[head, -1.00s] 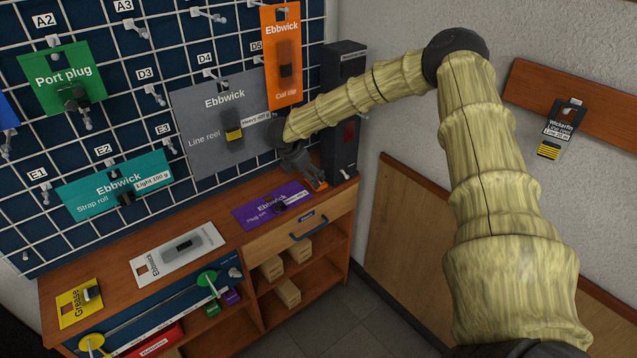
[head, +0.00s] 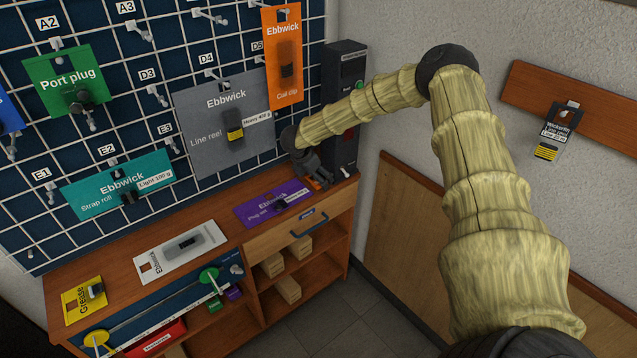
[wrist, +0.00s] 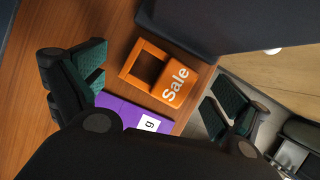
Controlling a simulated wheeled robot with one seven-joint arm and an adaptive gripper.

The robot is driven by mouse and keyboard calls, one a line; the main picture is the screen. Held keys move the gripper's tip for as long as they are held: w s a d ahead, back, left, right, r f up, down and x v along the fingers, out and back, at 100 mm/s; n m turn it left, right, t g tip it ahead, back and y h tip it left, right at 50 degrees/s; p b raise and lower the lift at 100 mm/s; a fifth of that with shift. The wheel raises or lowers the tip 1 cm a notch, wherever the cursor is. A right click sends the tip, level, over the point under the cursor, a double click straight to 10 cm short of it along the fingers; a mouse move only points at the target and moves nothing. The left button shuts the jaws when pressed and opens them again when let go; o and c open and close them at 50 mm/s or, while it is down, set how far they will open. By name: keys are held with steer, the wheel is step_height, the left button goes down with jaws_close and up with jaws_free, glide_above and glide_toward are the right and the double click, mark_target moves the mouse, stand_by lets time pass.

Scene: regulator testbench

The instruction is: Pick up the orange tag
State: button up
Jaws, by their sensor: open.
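The orange tag (wrist: 173,82) shows in the wrist view, marked "Sale", with a square open frame at its left end. It lies on the wooden bench top (wrist: 35,125). My gripper (wrist: 162,82) is open, with one finger on each side of the tag and apart from it. In the head view my gripper (head: 315,170) is low over the right end of the bench, and a bit of orange shows beside it; the tag is mostly hidden there. A larger orange "Ebbwick" card (head: 283,50) hangs on the pegboard.
A purple card (head: 272,203) lies beside the tag, partly under the gripper in the wrist view. A dark upright box (head: 343,85) stands close behind the tag. The bench's right edge is near. White (head: 180,249) and yellow (head: 83,298) cards lie farther left.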

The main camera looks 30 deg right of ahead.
mark_target(315, 181)
steer(key=c, duration=1)
steer(key=shift+o, duration=0.2)
steer(key=shift+r, duration=0.1)
steer(key=shift+r, duration=0.2)
steer(key=shift+c, duration=1.1)
steer(key=shift+r+b, duration=0.35)
steer(key=shift+s+a+r+b, duration=0.1)
steer(key=shift+s+r+b, duration=0.15)
steer(key=shift+r, duration=0.3)
steer(key=shift+s+a+r+b, duration=0.15)
steer(key=shift+r+b, duration=0.1)
steer(key=shift+r, duration=0.25)
steer(key=s+a+b, duration=0.1)
steer(key=s+a, duration=0.2)
steer(key=s, duration=0.3)
steer(key=s+a+r+b, duration=0.1)
steer(key=s+a+b, duration=0.1)
steer(key=s+a, duration=0.2)
steer(key=s, duration=0.3)
steer(key=shift+s+r, duration=0.2)
steer(key=shift+r, duration=0.1)
